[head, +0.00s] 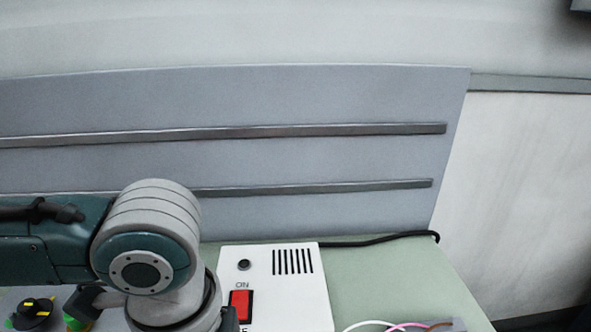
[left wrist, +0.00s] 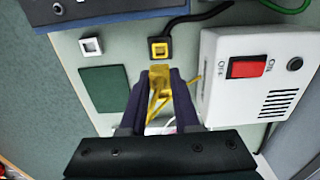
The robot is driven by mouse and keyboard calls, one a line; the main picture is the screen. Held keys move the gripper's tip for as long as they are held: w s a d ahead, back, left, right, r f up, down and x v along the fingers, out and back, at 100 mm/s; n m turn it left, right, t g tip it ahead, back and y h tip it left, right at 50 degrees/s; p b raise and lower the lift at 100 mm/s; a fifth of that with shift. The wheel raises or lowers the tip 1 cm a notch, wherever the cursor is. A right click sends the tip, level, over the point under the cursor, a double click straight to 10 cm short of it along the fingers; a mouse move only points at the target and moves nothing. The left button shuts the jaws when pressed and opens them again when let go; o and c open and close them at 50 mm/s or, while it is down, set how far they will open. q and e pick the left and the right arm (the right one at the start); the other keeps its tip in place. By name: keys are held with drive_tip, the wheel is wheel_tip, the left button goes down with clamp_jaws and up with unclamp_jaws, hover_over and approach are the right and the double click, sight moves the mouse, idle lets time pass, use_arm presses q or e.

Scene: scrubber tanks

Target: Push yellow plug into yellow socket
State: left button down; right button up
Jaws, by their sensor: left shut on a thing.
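The yellow socket (left wrist: 159,49) is a dark block with a yellow square frame, set on the green surface in the left wrist view. My left gripper (left wrist: 160,82) is shut on the yellow plug (left wrist: 159,80), which sits between the dark fingers just short of the socket. In this view the plug lies below the socket and roughly in line with it, with a small gap showing. A yellow wire trails from the plug between the fingers. In the head view my left arm hides the plug and socket. My right gripper is not in view.
A white box (left wrist: 223,84) with a red switch (left wrist: 246,66) stands close right of my left fingers. A white-framed socket (left wrist: 91,46) and a dark green patch (left wrist: 102,89) lie to the left. A black cable (left wrist: 205,18) runs from the yellow socket.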

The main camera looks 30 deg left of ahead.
use_arm(q)
drive_tip(key=shift+f+b, duration=2.35)
drive_tip(key=shift+f, duration=1.85)
drive_tip(key=shift+p, duration=0.65)
drive_tip(key=shift+f, duration=0.2)
drive_tip(key=shift+f+b, duration=0.75)
drive_tip(key=shift+f, duration=0.05)
drive_tip(key=shift+c, duration=0.4)
unclamp_jaws()
drive_tip(key=shift+r, duration=0.15)
